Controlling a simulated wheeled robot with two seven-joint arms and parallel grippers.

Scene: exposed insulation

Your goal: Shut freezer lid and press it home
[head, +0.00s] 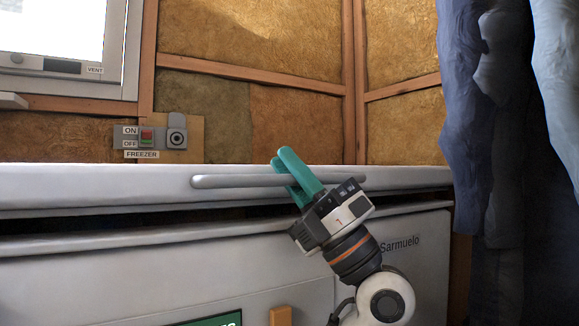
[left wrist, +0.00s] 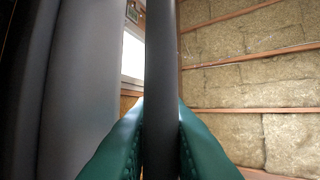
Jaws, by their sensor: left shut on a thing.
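The white chest freezer (head: 130,285) fills the lower part of the head view. Its lid (head: 90,186) sits slightly raised, with a dark gap between it and the body. A grey bar handle (head: 230,182) runs along the lid's front. My left gripper (head: 289,172) has its teal fingers closed around this bar, right of its middle. In the left wrist view the bar (left wrist: 162,70) passes between both teal fingers (left wrist: 161,140), and the lid (left wrist: 85,80) shows at left. My right gripper is in neither view.
A freezer ON/OFF switch box (head: 148,137) is on the wall behind. Blue-grey hanging cloths (head: 480,110) stand close at right. An orange tab (head: 280,315) is on the freezer's front. A window (head: 60,35) is at upper left, and insulation panels (head: 290,120) line the wall.

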